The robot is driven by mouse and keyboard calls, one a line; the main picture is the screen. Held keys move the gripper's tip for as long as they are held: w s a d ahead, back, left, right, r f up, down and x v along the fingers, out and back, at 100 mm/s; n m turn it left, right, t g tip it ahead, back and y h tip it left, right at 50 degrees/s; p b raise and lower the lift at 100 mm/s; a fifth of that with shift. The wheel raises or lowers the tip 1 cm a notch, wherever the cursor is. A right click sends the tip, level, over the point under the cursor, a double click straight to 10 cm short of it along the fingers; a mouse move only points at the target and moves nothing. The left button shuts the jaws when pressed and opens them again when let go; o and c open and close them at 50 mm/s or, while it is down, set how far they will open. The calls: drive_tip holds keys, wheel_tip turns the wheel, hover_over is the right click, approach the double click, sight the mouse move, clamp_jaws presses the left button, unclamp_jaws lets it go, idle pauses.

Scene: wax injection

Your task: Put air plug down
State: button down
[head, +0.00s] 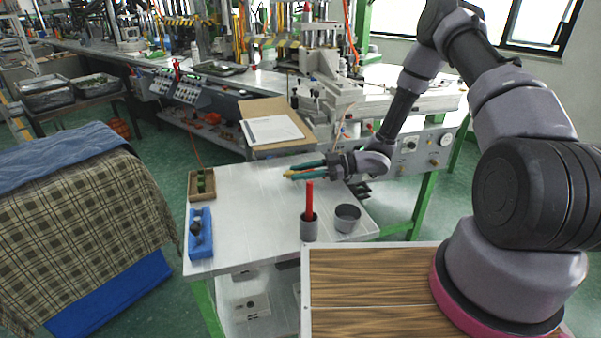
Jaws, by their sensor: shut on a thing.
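My gripper (300,172) reaches left over the white table (250,210), with long teal fingers pointing left. It is shut on a small yellowish piece, which looks like the air plug (291,174), at the fingertips. The fingers hide part of the piece. It appears to be above the tabletop; the exact height cannot be told.
A grey cup with a red stick (309,200) and an empty grey cup (347,218) stand at the table's front right. A blue tray (199,250) and a brown box (202,184) lie along the left edge. The table's middle is clear. A machine (330,100) stands behind.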

drive_tip(key=shift+f, duration=0.55)
drive_tip(key=c, duration=0.7)
unclamp_jaws()
drive_tip(key=shift+r, duration=0.1)
